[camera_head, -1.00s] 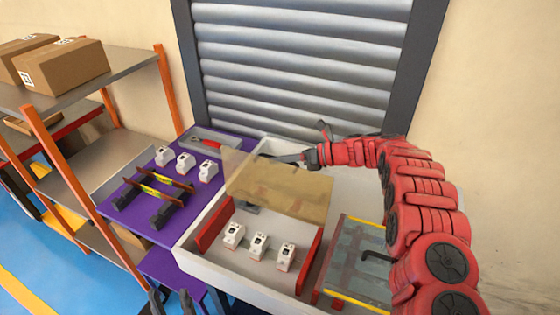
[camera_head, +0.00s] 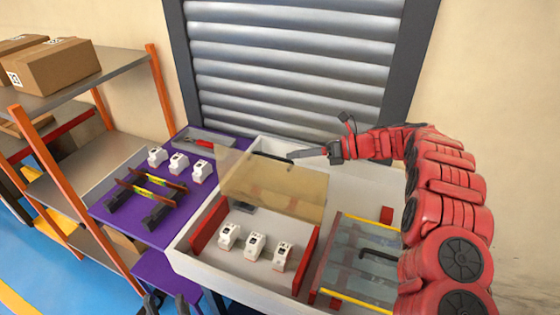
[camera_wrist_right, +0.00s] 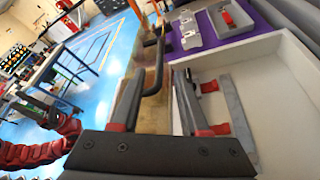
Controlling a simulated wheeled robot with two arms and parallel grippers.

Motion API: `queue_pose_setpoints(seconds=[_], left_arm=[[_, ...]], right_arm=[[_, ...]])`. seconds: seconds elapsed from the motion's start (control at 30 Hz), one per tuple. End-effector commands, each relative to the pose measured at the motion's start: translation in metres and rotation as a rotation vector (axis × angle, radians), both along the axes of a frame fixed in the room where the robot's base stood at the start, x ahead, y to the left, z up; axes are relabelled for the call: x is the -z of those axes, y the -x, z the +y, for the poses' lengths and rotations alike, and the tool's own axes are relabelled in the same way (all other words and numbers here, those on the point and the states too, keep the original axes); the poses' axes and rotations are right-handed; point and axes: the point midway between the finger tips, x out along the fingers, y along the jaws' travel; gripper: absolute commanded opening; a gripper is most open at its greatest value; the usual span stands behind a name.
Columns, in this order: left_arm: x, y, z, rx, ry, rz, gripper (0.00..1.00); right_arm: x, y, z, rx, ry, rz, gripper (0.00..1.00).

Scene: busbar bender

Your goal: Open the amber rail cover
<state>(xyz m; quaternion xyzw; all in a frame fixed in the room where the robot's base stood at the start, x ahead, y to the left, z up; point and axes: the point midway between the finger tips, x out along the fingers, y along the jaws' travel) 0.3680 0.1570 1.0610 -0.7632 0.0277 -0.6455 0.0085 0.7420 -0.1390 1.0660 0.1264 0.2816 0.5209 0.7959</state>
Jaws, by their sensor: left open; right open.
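The amber rail cover (camera_head: 272,192) is a see-through amber panel over the back part of the white tray, with a black handle (camera_head: 268,156) along its far edge. It looks tilted; how far it is raised is hard to tell. My right gripper (camera_head: 291,156) reaches in from the right, open, its fingertips close to the handle. In the right wrist view the bent black handle (camera_wrist_right: 155,68) shows near the tip of the left finger, and amber panel (camera_wrist_right: 153,120) lies between the fingers. Contact is unclear. My left gripper (camera_head: 166,303) is open and empty at the bottom edge, away from the cover.
Three white breakers (camera_head: 255,246) stand in the white tray (camera_head: 200,272) between red side walls. A clear cover (camera_head: 357,262) with yellow edges and a black handle lies to the right. The purple table (camera_head: 120,220) at left holds more breakers and a rail rack. A grey shutter stands behind.

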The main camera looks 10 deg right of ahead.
Motion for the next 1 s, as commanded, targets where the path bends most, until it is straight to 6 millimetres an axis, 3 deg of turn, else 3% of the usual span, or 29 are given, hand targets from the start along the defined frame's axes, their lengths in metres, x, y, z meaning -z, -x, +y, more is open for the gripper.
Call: queue_pose_setpoints(seconds=[0.2,0.4,0.6,1.0], left_arm=[[0.015,0.000,0.000,0.000,0.000,0.000,0.50],[0.020,0.000,0.000,0.000,0.000,0.000,0.50],[0.021,0.000,0.000,0.000,0.000,0.000,0.50],[0.020,0.000,0.000,0.000,0.000,0.000,0.50]], right_arm=[[-0.015,0.016,-0.052,0.004,0.001,-0.001,0.45],[-0.026,0.026,-0.080,0.002,0.002,-0.002,0.45],[-0.030,0.030,-0.089,0.001,0.000,0.003,0.45],[-0.031,0.030,-0.089,0.000,0.000,0.002,0.45]])
